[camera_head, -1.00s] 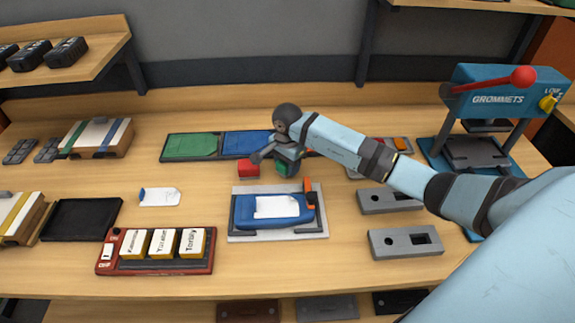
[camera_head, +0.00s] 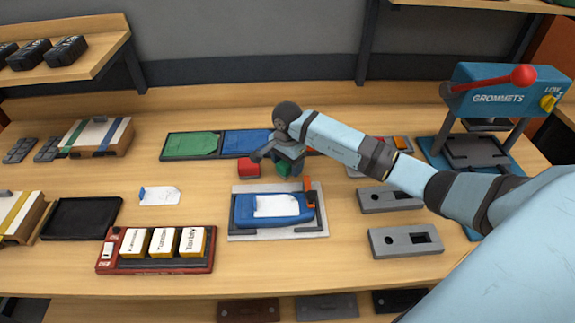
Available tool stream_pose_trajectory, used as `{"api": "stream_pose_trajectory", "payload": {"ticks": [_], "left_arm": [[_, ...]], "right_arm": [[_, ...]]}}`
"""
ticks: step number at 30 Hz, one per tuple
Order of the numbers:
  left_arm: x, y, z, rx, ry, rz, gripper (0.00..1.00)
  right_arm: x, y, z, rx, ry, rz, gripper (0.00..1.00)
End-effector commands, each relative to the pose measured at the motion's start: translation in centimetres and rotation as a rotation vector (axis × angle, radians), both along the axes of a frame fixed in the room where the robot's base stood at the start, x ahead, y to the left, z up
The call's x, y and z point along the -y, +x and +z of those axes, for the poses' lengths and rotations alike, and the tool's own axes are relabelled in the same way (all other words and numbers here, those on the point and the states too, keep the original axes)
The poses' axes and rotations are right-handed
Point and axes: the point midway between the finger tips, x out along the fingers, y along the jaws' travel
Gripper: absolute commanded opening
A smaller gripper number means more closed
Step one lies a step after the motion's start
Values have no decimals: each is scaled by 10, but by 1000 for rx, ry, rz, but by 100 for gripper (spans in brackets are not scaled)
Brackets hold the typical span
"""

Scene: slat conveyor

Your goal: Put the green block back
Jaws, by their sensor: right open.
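The green block (camera_head: 284,168) sits on the wooden bench, just behind the grey plate that holds a blue pouch. It is partly hidden by my right gripper (camera_head: 276,165), which is over it with its jaws open. I cannot tell whether the fingers touch the block. A red block (camera_head: 249,168) lies on the bench just left of the gripper. A green mat (camera_head: 191,146) and a blue mat (camera_head: 246,143) lie behind. My left gripper is not in view.
The grey plate (camera_head: 237,228) with the blue pouch (camera_head: 262,211) is in front of the gripper. Grey slotted plates (camera_head: 391,198) lie at right, near the grommet press (camera_head: 497,97). A red tray (camera_head: 113,266) with label blocks stands front left. Bare bench lies left of the plate.

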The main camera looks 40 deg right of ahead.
Motion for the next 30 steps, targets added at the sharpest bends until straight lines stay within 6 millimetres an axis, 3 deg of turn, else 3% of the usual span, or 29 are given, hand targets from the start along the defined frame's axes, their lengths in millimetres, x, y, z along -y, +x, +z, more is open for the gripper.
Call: {"api": "stream_pose_trajectory", "payload": {"ticks": [9,15,21,30], "left_arm": [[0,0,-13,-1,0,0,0],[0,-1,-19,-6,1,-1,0],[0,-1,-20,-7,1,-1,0],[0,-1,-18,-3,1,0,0]], "right_arm": [[1,1,68,6,-3,2,68],[0,1,99,2,-1,1,68],[0,0,110,0,-1,0,68],[0,0,110,-1,-1,0,68]]}}
